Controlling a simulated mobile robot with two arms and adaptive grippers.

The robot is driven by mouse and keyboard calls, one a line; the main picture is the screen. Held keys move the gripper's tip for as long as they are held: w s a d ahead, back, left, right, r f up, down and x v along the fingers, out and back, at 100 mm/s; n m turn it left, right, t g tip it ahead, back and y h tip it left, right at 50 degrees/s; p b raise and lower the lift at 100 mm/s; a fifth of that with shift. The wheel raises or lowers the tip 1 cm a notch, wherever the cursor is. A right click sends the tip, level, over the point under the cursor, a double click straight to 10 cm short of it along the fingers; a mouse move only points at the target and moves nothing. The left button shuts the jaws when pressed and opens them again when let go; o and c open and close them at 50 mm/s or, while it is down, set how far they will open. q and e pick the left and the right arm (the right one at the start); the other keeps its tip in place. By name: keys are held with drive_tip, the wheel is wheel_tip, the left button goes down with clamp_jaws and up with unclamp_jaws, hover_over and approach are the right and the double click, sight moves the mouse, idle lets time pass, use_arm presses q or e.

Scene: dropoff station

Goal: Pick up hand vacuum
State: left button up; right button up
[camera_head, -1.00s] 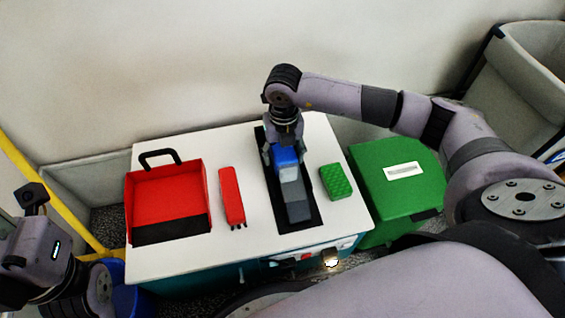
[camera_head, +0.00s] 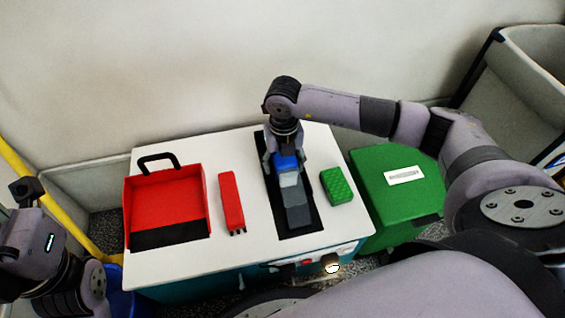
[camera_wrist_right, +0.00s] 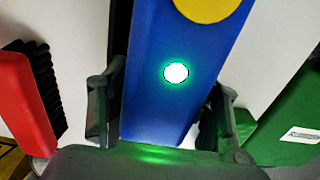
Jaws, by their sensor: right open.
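The hand vacuum (camera_head: 293,196) lies on a black mat (camera_head: 313,212) on the white table, with a blue rear part and a grey front. My right gripper (camera_head: 286,162) is over its blue end, pointing down. In the right wrist view, the vacuum's blue body (camera_wrist_right: 175,100) with a yellow round part runs between the two open fingers of my right gripper (camera_wrist_right: 165,118). A gap shows beside at least the right finger. Contact cannot be told. My left arm shows at the left edge of the head view; its fingertips are not visible.
On the white table (camera_head: 250,258), a red dustpan (camera_head: 168,203) and a red brush (camera_head: 231,200) lie left of the mat. A green sponge (camera_head: 336,187) lies close on its right. A green box (camera_head: 395,220) stands right of the table. The wall is behind.

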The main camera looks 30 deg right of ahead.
clamp_jaws()
idle(0.8)
